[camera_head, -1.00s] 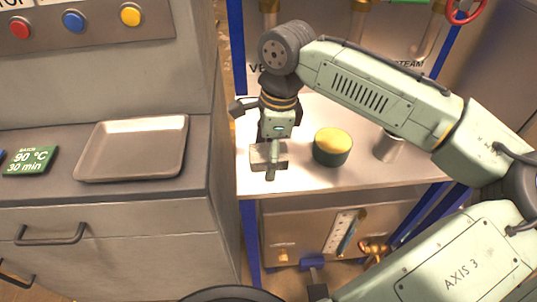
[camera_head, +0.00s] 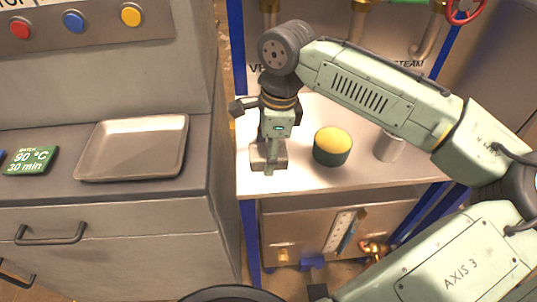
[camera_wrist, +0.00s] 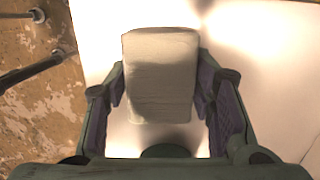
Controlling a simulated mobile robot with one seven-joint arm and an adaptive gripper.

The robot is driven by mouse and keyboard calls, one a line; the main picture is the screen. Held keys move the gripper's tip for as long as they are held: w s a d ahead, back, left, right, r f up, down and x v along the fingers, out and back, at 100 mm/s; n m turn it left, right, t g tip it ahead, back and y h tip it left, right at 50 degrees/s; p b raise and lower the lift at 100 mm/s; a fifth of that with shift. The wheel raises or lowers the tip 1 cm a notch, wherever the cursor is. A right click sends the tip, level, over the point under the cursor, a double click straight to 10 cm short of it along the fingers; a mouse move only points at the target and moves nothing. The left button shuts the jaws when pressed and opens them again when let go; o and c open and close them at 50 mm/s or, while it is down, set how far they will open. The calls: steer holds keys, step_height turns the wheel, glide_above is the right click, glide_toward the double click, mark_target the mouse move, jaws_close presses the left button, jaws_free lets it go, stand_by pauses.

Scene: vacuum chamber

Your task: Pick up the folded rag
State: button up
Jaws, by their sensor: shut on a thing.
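The folded rag (camera_wrist: 160,75) is a pale grey-beige block with rounded edges in the wrist view. It sits between the two fingers of my gripper (camera_wrist: 162,92), which is shut on it from both sides. In the head view my gripper (camera_head: 268,165) points down over the left front part of the white table top (camera_head: 390,174). The rag (camera_head: 256,158) shows there as a small greyish block, mostly hidden behind the fingers. From these views I cannot tell whether it touches the table top.
A dark green round tub with a yellow top (camera_head: 332,146) stands just right of my gripper. A grey cup (camera_head: 389,147) is farther right. A metal tray (camera_head: 133,148) and a green sign (camera_head: 30,160) lie on the counter at left. A gap separates counter and table.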

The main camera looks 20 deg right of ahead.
mark_target(266, 152)
steer(key=shift+s, duration=0.15)
steer(key=shift+c, duration=0.3)
step_height(266, 152, up, 4)
steer(key=shift+f+b, duration=0.1)
steer(key=shift+b, duration=0.55)
steer(key=s+a+b, duration=0.1)
steer(key=s+a, duration=0.1)
steer(key=s, duration=0.5)
steer(key=s+a+r+b, duration=0.1)
steer(key=s+a, duration=0.2)
steer(key=s, duration=0.5)
steer(key=shift+a+r+b, duration=0.15)
steer(key=shift+r+b, duration=0.15)
steer(key=o, duration=0.5)
steer(key=c, duration=0.5)
